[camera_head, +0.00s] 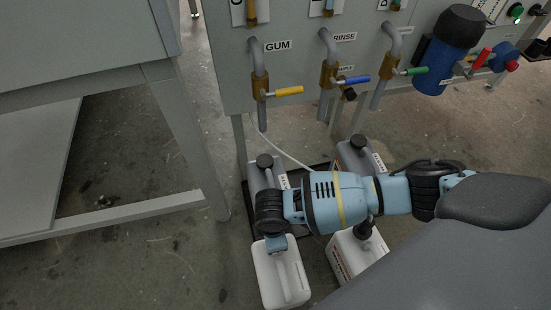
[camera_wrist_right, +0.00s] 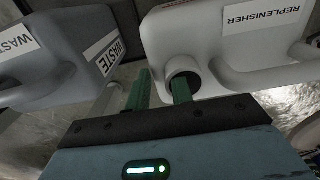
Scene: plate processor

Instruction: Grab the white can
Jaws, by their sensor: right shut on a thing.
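A white can (camera_head: 282,276) stands on the floor below my right gripper (camera_head: 276,244) in the head view. In the right wrist view, the white can (camera_wrist_right: 222,50) carries a REPLENISHER label and has an open round neck. The green fingers of my right gripper (camera_wrist_right: 161,90) are at this neck, one beside it and one at its opening; they are shut on the can. A second white can (camera_head: 345,262) with a black cap stands to the right, partly hidden by my arm. My left gripper is not in view.
A grey WASTE can (camera_wrist_right: 62,52) stands close beside the held can. Another grey can (camera_head: 356,153) stands farther back. A grey cabinet with a yellow-handled tap (camera_head: 288,91) and other taps is behind. A grey table (camera_head: 80,40) stands at left, with open floor between.

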